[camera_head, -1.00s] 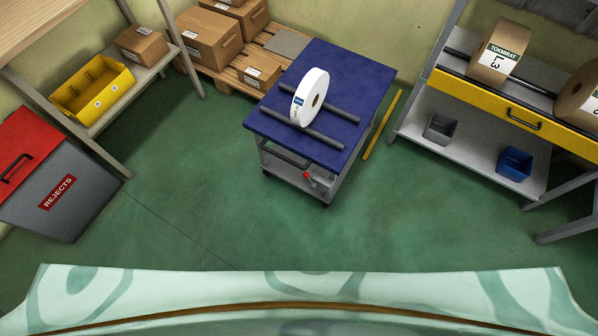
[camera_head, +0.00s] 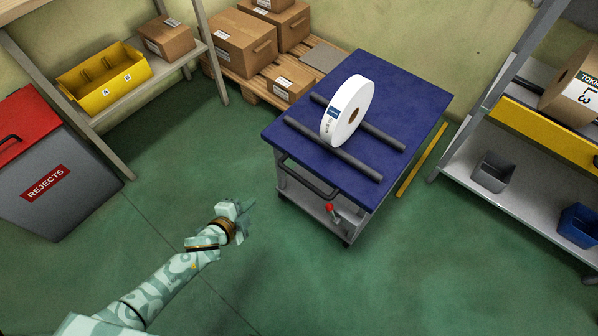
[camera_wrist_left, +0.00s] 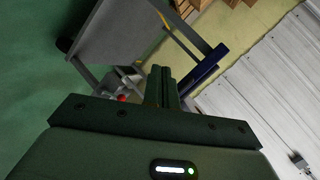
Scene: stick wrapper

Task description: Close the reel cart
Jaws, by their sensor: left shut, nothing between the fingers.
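The reel cart (camera_head: 400,100) stands right of centre in the head view, with a blue top and a grey body. A white reel (camera_head: 347,111) stands upright between two dark bars on its top. A dark handle (camera_head: 307,182) and a red-knobbed lever (camera_head: 330,209) are on its near side. The cart's grey body (camera_wrist_left: 115,35) and the red knob (camera_wrist_left: 122,98) also show in the left wrist view. My left gripper (camera_head: 246,207) is shut and empty, left of the cart and apart from it. Its closed fingers (camera_wrist_left: 161,86) show in the wrist view. My right gripper is not in view.
A grey rejects bin (camera_head: 70,195) with a red lid stands at the left. Boxes on a pallet (camera_head: 250,91) stand behind. A rack (camera_head: 470,165) stands at the right. Green floor in front of the cart is free.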

